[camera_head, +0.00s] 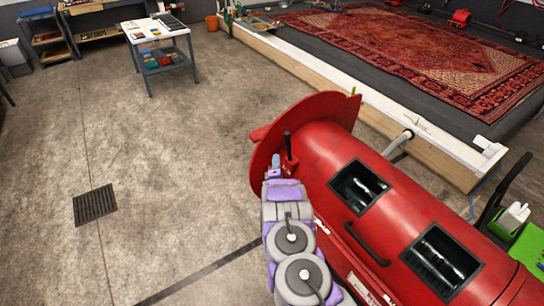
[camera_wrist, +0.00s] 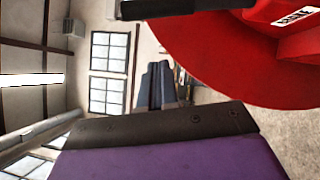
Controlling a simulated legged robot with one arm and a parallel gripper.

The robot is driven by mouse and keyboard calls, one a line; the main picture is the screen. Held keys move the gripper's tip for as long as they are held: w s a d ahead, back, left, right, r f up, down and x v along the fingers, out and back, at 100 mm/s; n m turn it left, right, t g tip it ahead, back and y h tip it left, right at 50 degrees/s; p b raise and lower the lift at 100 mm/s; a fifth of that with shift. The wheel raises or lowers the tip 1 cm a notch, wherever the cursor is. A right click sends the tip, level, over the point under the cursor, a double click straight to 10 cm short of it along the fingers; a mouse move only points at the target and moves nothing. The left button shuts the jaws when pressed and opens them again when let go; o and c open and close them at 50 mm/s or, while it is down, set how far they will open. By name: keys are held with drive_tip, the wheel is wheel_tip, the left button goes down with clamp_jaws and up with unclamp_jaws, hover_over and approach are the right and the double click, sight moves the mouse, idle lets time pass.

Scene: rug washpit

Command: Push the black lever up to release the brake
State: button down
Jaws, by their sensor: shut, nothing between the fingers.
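The black lever (camera_head: 287,144) stands roughly upright from a red mount beside the big red end disc (camera_head: 262,165) of the red drum machine (camera_head: 350,150). In the wrist view the lever (camera_wrist: 180,8) crosses the top edge as a dark bar, with a BRAKE label (camera_wrist: 296,17) to its right. My gripper (camera_head: 276,160) is beside the lever's lower part, just left of it in the head view. Its blue-grey fingers (camera_wrist: 158,86) look closed and empty in the wrist view. A gap shows between fingers and lever there; contact cannot be told in the head view.
The drum has two open windows and a black handle (camera_head: 367,243). A raised washing bed with a patterned red rug (camera_head: 400,50) lies behind it. A white-topped table (camera_head: 155,28) stands at the back left. The concrete floor to the left is clear around a drain grate (camera_head: 95,204).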

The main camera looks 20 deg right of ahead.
drive_tip(key=shift+s, duration=3.05)
drive_tip(key=w+a+r+m+g+y+b, duration=0.1)
drive_tip(key=w+a+r+m+g+y, duration=0.15)
drive_tip(key=a+r+m+g, duration=0.35)
drive_tip(key=s+a+r+m+g+y+b, duration=0.1)
drive_tip(key=s+a+r+g+y, duration=0.1)
drive_tip(key=s+a+r, duration=0.3)
drive_tip(key=s+a+r+m+g+y+b, duration=0.1)
drive_tip(key=s+a+r+g+y, duration=0.2)
drive_tip(key=s, duration=0.4)
drive_tip(key=s+d+r+m+g+b, duration=0.1)
drive_tip(key=s+r+m+g, duration=0.1)
drive_tip(key=s, duration=1.3)
drive_tip(key=s+d+r+m+g+h+b, duration=0.1)
drive_tip(key=s+d+r+m+g, duration=0.1)
drive_tip(key=s, duration=1.4)
drive_tip(key=s+d+r+m+g+h+b, duration=0.1)
drive_tip(key=s+r+m+g, duration=0.3)
drive_tip(key=s, duration=1.1)
drive_tip(key=shift+s+d+m+g, duration=0.3)
drive_tip(key=shift+d+m+g, duration=0.3)
drive_tip(key=shift+m+g, duration=0.25)
